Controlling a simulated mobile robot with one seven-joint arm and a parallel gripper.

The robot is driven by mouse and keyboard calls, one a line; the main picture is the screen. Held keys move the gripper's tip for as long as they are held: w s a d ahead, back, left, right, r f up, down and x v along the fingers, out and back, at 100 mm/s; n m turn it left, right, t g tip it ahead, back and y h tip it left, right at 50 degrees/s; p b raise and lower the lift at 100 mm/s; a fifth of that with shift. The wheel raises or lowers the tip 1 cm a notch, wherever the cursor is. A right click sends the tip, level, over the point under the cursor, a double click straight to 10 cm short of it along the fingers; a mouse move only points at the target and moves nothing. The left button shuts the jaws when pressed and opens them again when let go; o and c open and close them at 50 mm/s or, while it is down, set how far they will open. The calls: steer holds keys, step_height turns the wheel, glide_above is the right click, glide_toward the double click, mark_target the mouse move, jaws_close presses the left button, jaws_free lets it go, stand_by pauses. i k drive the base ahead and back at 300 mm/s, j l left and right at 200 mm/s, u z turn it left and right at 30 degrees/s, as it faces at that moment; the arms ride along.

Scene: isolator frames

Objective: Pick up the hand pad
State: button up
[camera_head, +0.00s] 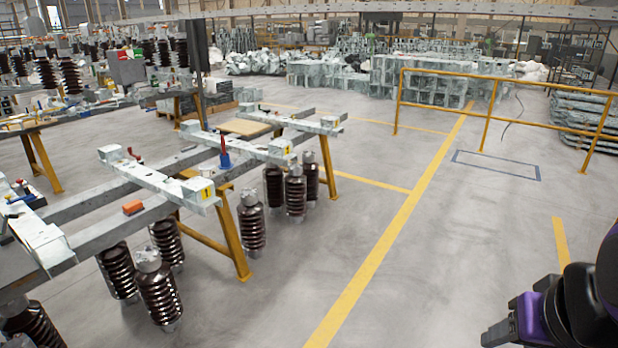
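A small orange-red block (133,207) lies on the grey steel beam at the left; it may be the hand pad, but it is too small to be sure. My black and purple arm (570,300) shows at the bottom right, cut off by the picture edge. Its blocky dark end (510,326) may be my gripper; its fingers cannot be made out. It is far to the right of the orange block, with open floor between them, and touches nothing that I can see.
A blue and red tool (225,155) stands on the frame. A yellow railing (480,110) is at the back right. The grey floor in the middle is clear.

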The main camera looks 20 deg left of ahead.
mark_target(130, 207)
steer(key=u, duration=1.9)
steer(key=i+u, duration=0.1)
steer(key=i, duration=0.5)
steer(key=i+l+u, duration=0.1)
steer(key=i, duration=0.45)
steer(key=i+l+u, duration=0.1)
steer(key=i, duration=0.45)
steer(key=i+l+u, duration=0.1)
steer(key=i+l, duration=0.15)
steer(key=i, duration=0.35)
